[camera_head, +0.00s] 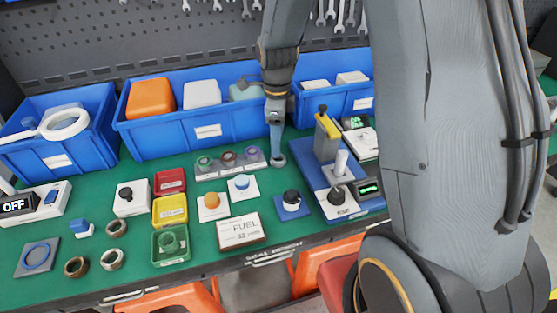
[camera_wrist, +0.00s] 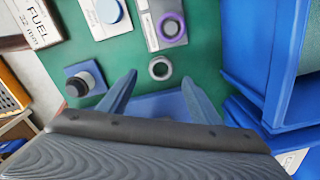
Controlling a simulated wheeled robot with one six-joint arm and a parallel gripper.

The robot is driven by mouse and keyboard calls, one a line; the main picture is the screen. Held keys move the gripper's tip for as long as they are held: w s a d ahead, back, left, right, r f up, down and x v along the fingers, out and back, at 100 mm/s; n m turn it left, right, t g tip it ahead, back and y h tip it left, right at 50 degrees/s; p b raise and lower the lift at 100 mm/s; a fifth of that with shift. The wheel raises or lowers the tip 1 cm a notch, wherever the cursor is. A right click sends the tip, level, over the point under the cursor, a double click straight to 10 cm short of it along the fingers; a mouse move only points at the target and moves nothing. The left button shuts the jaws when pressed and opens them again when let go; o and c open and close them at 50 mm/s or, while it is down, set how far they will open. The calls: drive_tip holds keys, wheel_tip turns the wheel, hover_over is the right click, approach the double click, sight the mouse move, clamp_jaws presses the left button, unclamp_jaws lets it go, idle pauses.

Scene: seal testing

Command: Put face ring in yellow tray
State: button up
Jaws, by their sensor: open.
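A small grey ring (camera_wrist: 160,68) lies on the green mat, just beyond and between my fingertips in the wrist view. It also shows below my gripper in the head view (camera_head: 279,161). It may be the face ring, but several other loose rings lie on the mat at the left, such as a dark one (camera_head: 76,267) and a grey one (camera_head: 112,259). My gripper (camera_wrist: 159,78) is open and empty; in the head view my gripper (camera_head: 277,147) points down at the mat. The yellow tray (camera_head: 170,222) sits left of it, between a red and a green tray.
Blue bins (camera_head: 207,131) line the back. A board with coloured rings (camera_head: 228,172) stands left of my gripper, and a blue-based press device (camera_head: 316,180) stands to the right. A FUEL box (camera_head: 240,231) and knob blocks, including a black knob (camera_head: 291,198), stand in front.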

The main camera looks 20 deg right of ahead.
sight(277, 165)
drive_tip(key=shift+d+f+p, duration=0.15)
drive_tip(key=shift+f+p, duration=0.9)
drive_tip(key=shift+f, duration=2.1)
drive_tip(key=c, duration=1.2)
drive_tip(key=shift+c, duration=0.2)
drive_tip(key=shift+r, duration=0.1)
